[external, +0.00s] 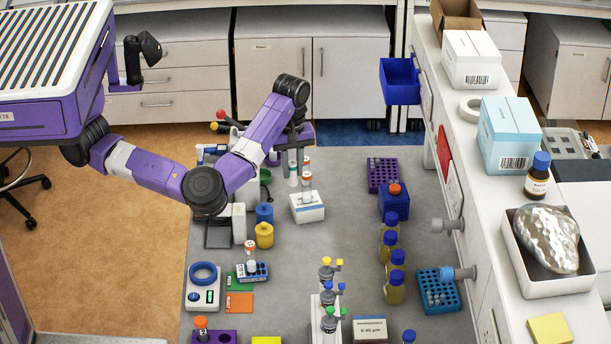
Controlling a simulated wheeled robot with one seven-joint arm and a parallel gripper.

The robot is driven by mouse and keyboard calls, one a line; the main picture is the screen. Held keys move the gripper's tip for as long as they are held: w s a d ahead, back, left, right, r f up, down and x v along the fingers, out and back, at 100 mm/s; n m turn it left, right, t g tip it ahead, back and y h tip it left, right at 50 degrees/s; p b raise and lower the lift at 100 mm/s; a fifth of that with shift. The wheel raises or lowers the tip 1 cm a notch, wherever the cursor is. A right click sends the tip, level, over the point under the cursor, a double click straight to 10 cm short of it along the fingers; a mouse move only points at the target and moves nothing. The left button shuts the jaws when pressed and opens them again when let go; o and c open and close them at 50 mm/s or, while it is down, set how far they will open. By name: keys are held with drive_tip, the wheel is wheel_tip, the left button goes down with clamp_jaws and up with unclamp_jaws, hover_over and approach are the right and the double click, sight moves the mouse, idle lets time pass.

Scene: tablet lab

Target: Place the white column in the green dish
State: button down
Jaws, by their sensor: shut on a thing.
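My gripper (293,155) is over the middle back of the grey bench, pointing down, its fingers partly hidden by my own wrist. It is shut on a slim white piece with a dark band, seemingly the white column (292,170), upright behind a white box. Its lower end is close to the box's rear edge; I cannot tell whether it touches anything.
A purple rack (383,174), several blue-capped bottles (390,246) and a blue rack (437,291) are at right. The bench middle (340,235) is clear.

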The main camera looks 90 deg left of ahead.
drive_tip(key=s+a+n+b, duration=0.1)
drive_tip(key=s+a+n, duration=0.55)
drive_tip(key=a, duration=0.75)
drive_tip(key=s+a+n+b, duration=0.1)
drive_tip(key=s+a+n, duration=0.2)
drive_tip(key=a+n, duration=0.85)
drive_tip(key=f+n, duration=0.1)
drive_tip(key=f, duration=0.5)
drive_tip(key=a+f+n+p, duration=0.1)
drive_tip(key=f, duration=0.6)
drive_tip(key=f+n, duration=0.2)
drive_tip(key=f, duration=0.4)
drive_tip(key=shift+w+a+f, duration=0.15)
drive_tip(key=shift+a+f, duration=0.05)
drive_tip(key=shift+a, duration=0.2)
drive_tip(key=shift+f, duration=0.1)
drive_tip(key=c, duration=1.2)
unclamp_jaws()
drive_tip(key=shift+c, duration=0.2)
drive_tip(key=shift+o, duration=0.3)
wheel_tip(320, 180, up, 12)
drive_tip(key=b, duration=0.1)
